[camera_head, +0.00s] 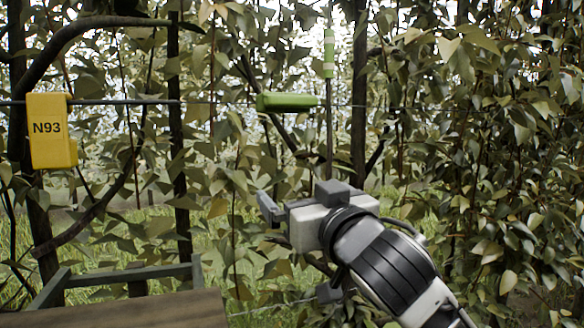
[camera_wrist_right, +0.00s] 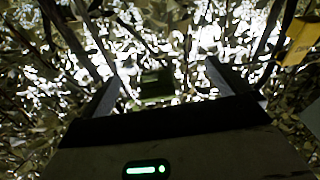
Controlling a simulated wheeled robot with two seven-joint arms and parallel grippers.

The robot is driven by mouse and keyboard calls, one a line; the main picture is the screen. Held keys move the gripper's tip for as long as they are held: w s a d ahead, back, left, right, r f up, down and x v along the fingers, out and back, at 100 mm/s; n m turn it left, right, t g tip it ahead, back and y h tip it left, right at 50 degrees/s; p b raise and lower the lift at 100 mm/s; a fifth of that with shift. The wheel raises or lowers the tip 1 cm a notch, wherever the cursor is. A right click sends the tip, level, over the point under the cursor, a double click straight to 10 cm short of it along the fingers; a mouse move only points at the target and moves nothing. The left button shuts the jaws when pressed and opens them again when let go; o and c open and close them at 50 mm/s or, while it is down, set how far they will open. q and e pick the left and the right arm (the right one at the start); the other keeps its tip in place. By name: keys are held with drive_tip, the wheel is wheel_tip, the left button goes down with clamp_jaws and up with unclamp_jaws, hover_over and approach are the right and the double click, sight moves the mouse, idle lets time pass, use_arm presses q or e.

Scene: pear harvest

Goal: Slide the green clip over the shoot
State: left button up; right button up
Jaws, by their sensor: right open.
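A green clip (camera_head: 287,102) sits on the thin horizontal wire, near the middle of the head view. A thin upright stem (camera_head: 329,130), likely the shoot, rises just right of the clip; a green sleeve with pale bands (camera_head: 329,53) is around it higher up. My right gripper (camera_head: 300,199) is open and empty, below the clip and apart from it. In the right wrist view a dark green block (camera_wrist_right: 157,86), likely the clip, shows between the open fingers, beyond them. My left gripper is not in view.
A yellow box marked N93 (camera_head: 52,130) hangs at the wire's left. Dense leafy branches (camera_head: 500,150) fill the right side. Dark trunks stand behind the wire. A brown surface (camera_head: 130,312) and a grey-green frame (camera_head: 135,273) are at lower left.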

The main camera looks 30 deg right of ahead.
sight(295, 99)
drive_tip(key=s+d+r+m+t+h, duration=0.1)
drive_tip(key=s+r+t+h, duration=0.2)
drive_tip(key=r, duration=0.7)
drive_tip(key=shift+y, duration=0.7)
drive_tip(key=p+x, duration=0.2)
drive_tip(key=x, duration=0.2)
drive_tip(key=p+x, duration=0.2)
drive_tip(key=x, duration=0.3)
drive_tip(key=p+x, duration=0.2)
drive_tip(key=x, duration=0.2)
drive_tip(key=shift+w+d+f, duration=0.2)
drive_tip(key=shift+w+d, duration=0.05)
drive_tip(key=shift+w, duration=0.1)
drive_tip(key=shift+w+d+r+p, duration=0.15)
drive_tip(key=shift+w+p, duration=0.15)
drive_tip(key=shift+w, duration=0.35)
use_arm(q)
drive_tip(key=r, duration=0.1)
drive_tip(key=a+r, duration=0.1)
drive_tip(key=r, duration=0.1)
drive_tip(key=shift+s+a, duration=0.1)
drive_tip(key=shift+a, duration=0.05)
